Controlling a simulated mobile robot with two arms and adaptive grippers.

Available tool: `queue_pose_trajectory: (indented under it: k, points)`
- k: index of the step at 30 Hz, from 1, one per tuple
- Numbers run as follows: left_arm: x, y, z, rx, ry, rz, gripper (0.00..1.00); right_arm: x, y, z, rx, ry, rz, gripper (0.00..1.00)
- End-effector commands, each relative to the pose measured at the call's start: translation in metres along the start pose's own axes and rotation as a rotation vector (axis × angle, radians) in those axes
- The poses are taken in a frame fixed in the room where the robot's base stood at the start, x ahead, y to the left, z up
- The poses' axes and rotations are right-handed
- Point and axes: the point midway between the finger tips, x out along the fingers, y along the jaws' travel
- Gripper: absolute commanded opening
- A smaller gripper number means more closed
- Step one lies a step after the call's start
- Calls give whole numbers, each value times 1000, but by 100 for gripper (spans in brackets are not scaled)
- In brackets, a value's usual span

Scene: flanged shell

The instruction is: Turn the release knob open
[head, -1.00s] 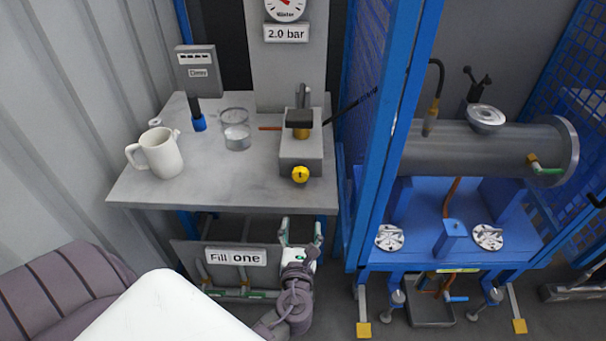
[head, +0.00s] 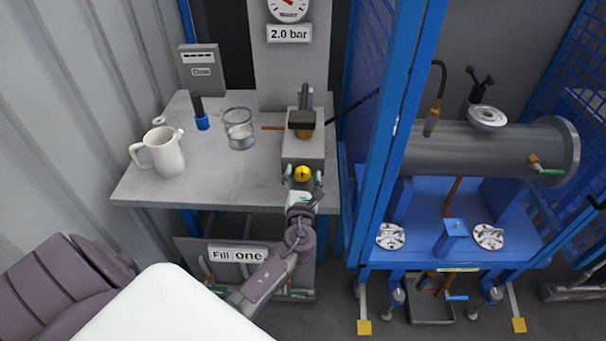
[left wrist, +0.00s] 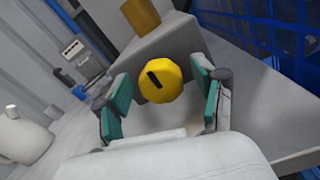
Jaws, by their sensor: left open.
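The release knob (head: 302,173) is a round yellow knob with a dark mark, on the front face of the grey block (head: 303,148) at the table's front right. In the left wrist view the knob (left wrist: 158,81) sits between and just beyond the green-padded fingers, its dark slot tilted. My left gripper (head: 303,182) is open at the knob, a finger on either side. In the left wrist view my left gripper (left wrist: 162,100) shows a gap between each pad and the knob. My right gripper is not in view.
A white jug (head: 163,152) and a glass beaker (head: 239,130) stand on the grey table (head: 225,185). A blue-based dark post (head: 202,121) stands behind them. A blue frame (head: 385,150) rises close to the right. A "Fill one" sign (head: 238,252) is below the table.

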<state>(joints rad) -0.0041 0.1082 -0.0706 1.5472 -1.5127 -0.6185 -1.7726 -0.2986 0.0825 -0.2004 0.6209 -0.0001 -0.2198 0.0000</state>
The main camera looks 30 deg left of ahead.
Motion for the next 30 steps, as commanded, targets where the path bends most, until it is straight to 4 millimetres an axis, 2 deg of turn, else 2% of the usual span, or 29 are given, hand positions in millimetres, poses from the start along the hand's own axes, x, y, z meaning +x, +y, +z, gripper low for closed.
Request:
queue_pose_trajectory:
  k: [10, 18, 21, 30]
  points:
    - [4, 0, 0, -1, 0, 0, 68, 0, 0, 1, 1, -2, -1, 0]
    - [4, 0, 0, -1, 0, 0, 22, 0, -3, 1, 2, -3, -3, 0]
    - [4, 0, 0, -1, 0, 0, 9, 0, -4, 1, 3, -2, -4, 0]
    - [3, 0, -1, -51, 0, 0, 9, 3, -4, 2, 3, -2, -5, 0]
